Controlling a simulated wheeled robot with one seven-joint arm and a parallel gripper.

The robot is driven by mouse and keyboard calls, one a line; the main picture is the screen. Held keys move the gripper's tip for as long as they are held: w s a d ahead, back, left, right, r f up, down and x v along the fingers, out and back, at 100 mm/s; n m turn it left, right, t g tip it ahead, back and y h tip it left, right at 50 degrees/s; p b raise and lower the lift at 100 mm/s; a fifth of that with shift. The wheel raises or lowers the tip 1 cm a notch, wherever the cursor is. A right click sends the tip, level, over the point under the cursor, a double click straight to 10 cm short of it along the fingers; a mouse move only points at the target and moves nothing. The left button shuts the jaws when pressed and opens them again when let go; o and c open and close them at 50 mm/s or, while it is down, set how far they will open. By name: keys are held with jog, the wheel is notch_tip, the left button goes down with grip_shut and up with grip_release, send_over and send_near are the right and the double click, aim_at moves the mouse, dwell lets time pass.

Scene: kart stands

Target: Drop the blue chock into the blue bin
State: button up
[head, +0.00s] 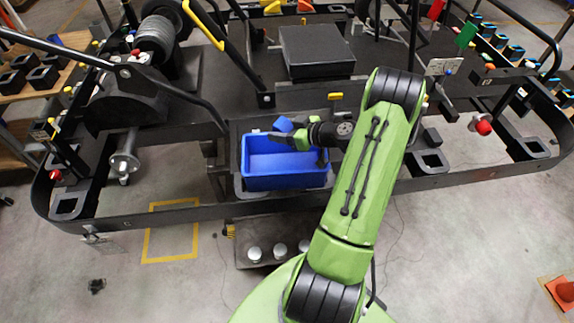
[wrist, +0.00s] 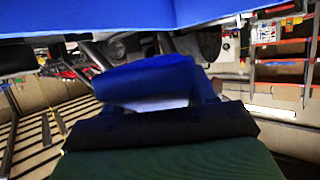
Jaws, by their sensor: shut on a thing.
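The blue bin (head: 285,183) sits in the middle of the dark kart frame in the head view, its open top facing up. My gripper (head: 285,137) is over the bin's far side, shut on the blue chock (head: 284,124). The chock also shows in the wrist view (wrist: 150,78), just beyond the dark fingers (wrist: 160,124). A large blue surface, likely the bin (wrist: 150,14), fills the top of the wrist view. My fingers partly hide the chock, and I cannot tell the exact height of the chock above the bin.
A dark box (head: 317,52) stands on the kart deck behind the bin. A black bent bar (head: 190,95) runs down to the bin's left. The kart's front rail (head: 130,222) passes in front of it. A low tray with white-topped things (head: 254,253) lies below.

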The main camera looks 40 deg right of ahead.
jog(key=shift+r, duration=0.1)
jog(key=o, duration=1.2)
jog(key=shift+s, duration=0.1)
jog(key=b+v, duration=0.1)
jog(key=v, duration=1.4)
jog(key=shift+s+r, duration=0.25)
